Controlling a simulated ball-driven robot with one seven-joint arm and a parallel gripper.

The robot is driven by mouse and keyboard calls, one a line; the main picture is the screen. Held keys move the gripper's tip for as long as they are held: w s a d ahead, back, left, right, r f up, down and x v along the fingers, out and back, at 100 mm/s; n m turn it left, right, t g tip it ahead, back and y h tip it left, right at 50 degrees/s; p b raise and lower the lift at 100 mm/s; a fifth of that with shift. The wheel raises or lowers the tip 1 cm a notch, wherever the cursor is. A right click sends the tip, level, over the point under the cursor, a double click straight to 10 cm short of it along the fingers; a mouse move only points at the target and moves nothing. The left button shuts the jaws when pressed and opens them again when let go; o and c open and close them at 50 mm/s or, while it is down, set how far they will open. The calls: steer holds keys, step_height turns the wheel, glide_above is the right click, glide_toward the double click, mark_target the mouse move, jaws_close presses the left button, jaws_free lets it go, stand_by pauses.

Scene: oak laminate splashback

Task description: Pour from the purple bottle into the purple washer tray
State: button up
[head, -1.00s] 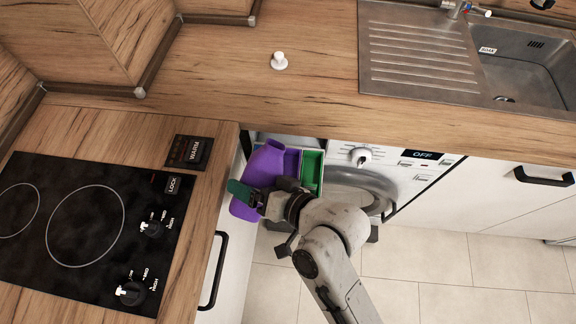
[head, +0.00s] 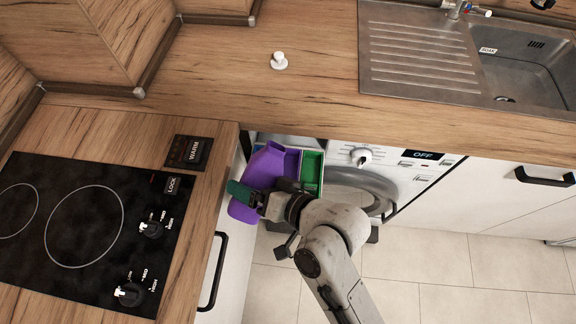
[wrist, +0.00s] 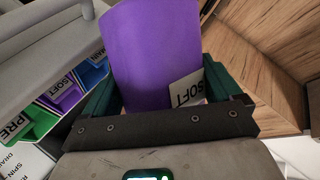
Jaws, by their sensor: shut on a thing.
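The purple bottle (head: 262,168) is held in my gripper (head: 245,193) in front of the washer. It looks tilted, its narrower end toward the back and over the left side of the pulled-out drawer. The purple washer tray (head: 292,161) shows just right of the bottle, beside the green tray (head: 312,168). In the wrist view the bottle (wrist: 150,50) fills the space between the green fingers of my gripper (wrist: 160,92) and bears a SOFT label. The purple tray (wrist: 66,97), also labelled SOFT, lies between the green PRE tray and a blue tray (wrist: 92,72). No liquid stream is visible.
The wooden worktop (head: 330,100) overhangs the washer (head: 385,165) just behind the drawer. A hob (head: 85,225) lies to the left, and a cabinet handle (head: 215,270) stands out below it. A sink (head: 515,65) is at the upper right. The tiled floor is clear.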

mark_target(252, 186)
steer(key=shift+s+a+f+m+g, duration=0.1)
steer(key=shift+s+a+m+g, duration=0.15)
steer(key=shift+m, duration=0.25)
stand_by(1.4)
steer(key=shift+m+g+y, duration=0.35)
steer(key=shift+m+y, duration=0.15)
steer(key=shift+s+a+r+p, duration=0.1)
steer(key=shift+s+r+p, duration=0.1)
steer(key=shift+r+p, duration=1.5)
stand_by(0.3)
steer(key=shift+s+r+m+g+y+b, duration=0.2)
steer(key=shift+m+g+y+b, duration=0.1)
steer(key=shift+m+b, duration=0.3)
stand_by(2.3)
steer(key=shift+w+r+n+p, duration=0.2)
steer(key=shift+n+p, duration=0.2)
steer(key=shift+n, duration=0.2)
steer(key=shift+n+t+h, duration=0.5)
steer(key=shift+t+h, duration=0.1)
steer(key=f+b, duration=0.2)
steer(key=f, duration=0.1)
steer(key=f+b, duration=0.2)
steer(key=shift+w+d+f, duration=0.1)
steer(key=shift+w+d, duration=0.1)
steer(key=shift+w, duration=0.05)
steer(key=shift+w+d+r+n+p, duration=0.1)
steer(key=shift+w+r+n+p, duration=0.1)
steer(key=shift+r+n+p, duration=0.35)
